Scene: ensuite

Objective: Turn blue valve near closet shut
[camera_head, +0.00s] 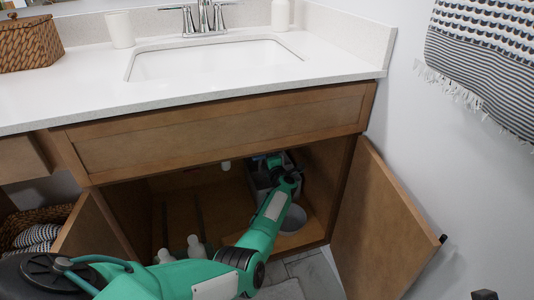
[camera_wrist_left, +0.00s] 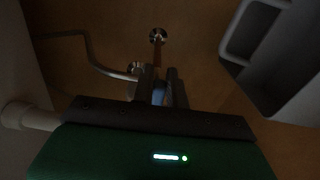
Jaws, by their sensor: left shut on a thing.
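The blue valve (camera_wrist_left: 158,97) shows in the left wrist view as a small, dim blue patch between the fingers of my left gripper (camera_wrist_left: 160,76). The gripper is shut on it, and the fingers hide most of its shape. A metal fitting and a thin curved pipe (camera_wrist_left: 90,57) are just beside the fingers, at the back wall. In the head view my left arm reaches into the open cabinet under the sink, and the valve cannot be made out there. The valve's turn angle is not clear. My right gripper is not in view.
The right cabinet door (camera_head: 385,225) stands open beside the arm; the left door (camera_head: 92,228) is also open. A grey bin (camera_head: 257,178) stands close to the arm, and its handle shows in the left wrist view (camera_wrist_left: 255,30). White bottles (camera_head: 195,246) stand inside. Sink basin (camera_head: 213,60) above.

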